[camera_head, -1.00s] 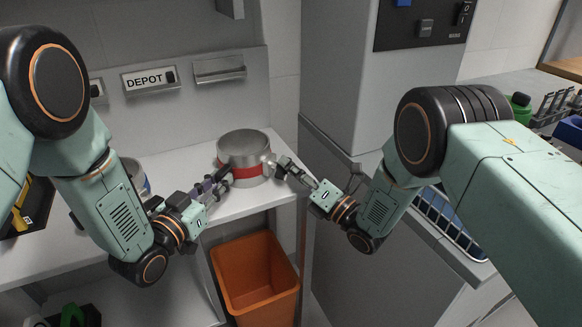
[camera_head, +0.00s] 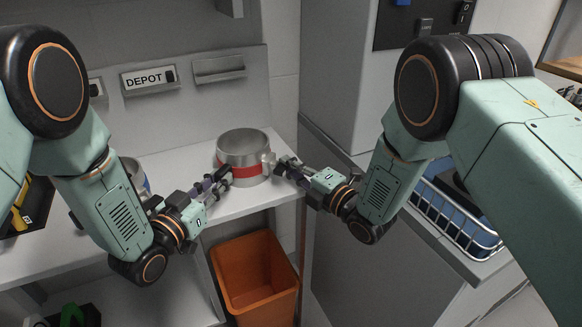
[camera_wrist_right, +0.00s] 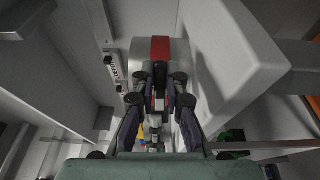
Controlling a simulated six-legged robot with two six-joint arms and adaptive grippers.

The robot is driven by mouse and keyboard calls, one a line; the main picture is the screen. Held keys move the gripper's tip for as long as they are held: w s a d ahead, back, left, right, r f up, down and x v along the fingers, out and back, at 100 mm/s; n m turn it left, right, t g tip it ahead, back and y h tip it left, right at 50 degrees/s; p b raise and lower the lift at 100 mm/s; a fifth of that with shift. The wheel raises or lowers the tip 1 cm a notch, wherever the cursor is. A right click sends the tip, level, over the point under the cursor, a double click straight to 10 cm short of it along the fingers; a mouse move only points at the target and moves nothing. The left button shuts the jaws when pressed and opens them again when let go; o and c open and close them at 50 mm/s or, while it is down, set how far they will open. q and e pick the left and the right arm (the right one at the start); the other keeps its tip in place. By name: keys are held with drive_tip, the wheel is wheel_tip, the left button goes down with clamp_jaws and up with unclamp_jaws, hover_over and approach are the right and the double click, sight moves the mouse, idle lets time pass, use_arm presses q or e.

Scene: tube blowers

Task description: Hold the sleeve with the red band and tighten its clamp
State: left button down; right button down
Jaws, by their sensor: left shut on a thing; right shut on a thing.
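The grey metal sleeve with the red band (camera_head: 243,146) stands upright on the white shelf. Its open top faces up. A small pale clamp knob (camera_head: 267,160) sticks out on its right side. My left gripper (camera_head: 226,177) is shut on the sleeve's lower left side. My right gripper (camera_head: 276,166) is at the right side, shut on the clamp knob; its fingers partly hide the knob. In the right wrist view the sleeve (camera_wrist_right: 140,58) and its red band lie just beyond the right fingertips (camera_wrist_right: 160,92), which hide the grip itself.
An orange bin (camera_head: 256,280) stands below the shelf (camera_head: 185,160). A grey cabinet is right of the sleeve, with a white wire basket (camera_head: 455,225) beside it. A DEPOT label (camera_head: 150,79) is on the back wall. A partly hidden container (camera_head: 134,175) stands behind my left arm.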

idle(0.5)
drive_tip(key=c, duration=1.4)
unclamp_jaws()
drive_tip(key=shift+s, duration=0.1)
drive_tip(key=v, duration=1.2)
use_arm(q)
drive_tip(key=c, duration=1.2)
unclamp_jaws()
drive_tip(key=shift+o, duration=0.2)
drive_tip(key=shift+a, duration=0.1)
